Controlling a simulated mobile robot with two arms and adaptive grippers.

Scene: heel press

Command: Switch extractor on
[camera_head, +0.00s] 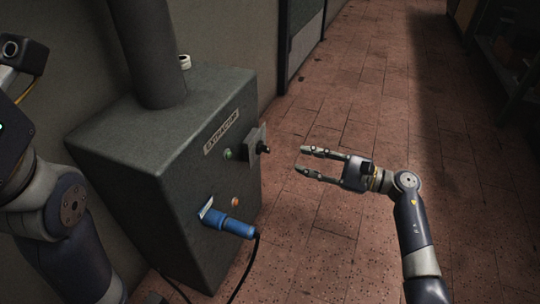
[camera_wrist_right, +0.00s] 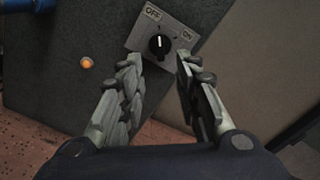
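The extractor (camera_head: 165,160) is a dark grey box with a label and a thick pipe on top, left of centre in the head view. A small plate on its right-hand face carries a black rotary knob (camera_head: 263,147). In the right wrist view the knob (camera_wrist_right: 159,45) sits on a plate marked OFF and ON, its white mark pointing up towards OFF. My right gripper (camera_head: 301,160) is open and empty. It faces the knob with a gap between; the knob appears just beyond the fingertips (camera_wrist_right: 158,62). Only part of my left arm shows; its fingers are out of view.
A green button (camera_head: 228,153), an orange light (camera_head: 235,201) and a blue plug (camera_head: 230,223) with a black cable are on the box. The orange light also shows in the wrist view (camera_wrist_right: 87,62). The tiled floor (camera_head: 360,110) to the right is clear.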

